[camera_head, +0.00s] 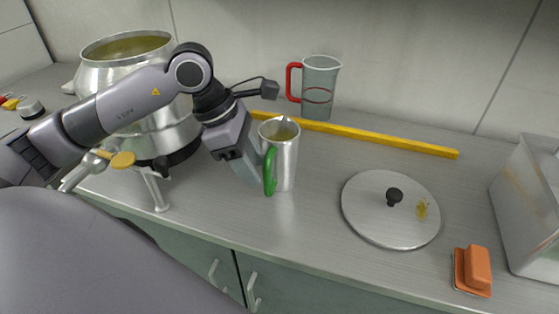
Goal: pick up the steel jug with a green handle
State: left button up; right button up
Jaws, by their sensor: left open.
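The steel jug with a green handle (285,165) stands upright on the steel counter, with some yellowish liquid visible inside. Its green handle (270,171) faces toward the front left. My left gripper (258,178) reaches in from the left and is right beside the handle, with its fingers open. The jug and handle partly hide the fingertips, so I cannot tell whether they touch or straddle the handle. My right gripper does not show.
A large steel vessel (95,80) on legs stands at left. Behind the jug are a yellow bar (370,135) and a clear jug with red handle (319,88).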

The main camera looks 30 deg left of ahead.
aim_at(276, 166)
pick_arm(q)
jog(key=shift+p+x, duration=0.35)
jog(key=shift+x, duration=2.05)
jog(key=shift+w, duration=0.15)
jog(key=shift+c, duration=0.3)
jog(key=shift+r, duration=0.1)
grip_shut()
jog(key=shift+r, duration=0.2)
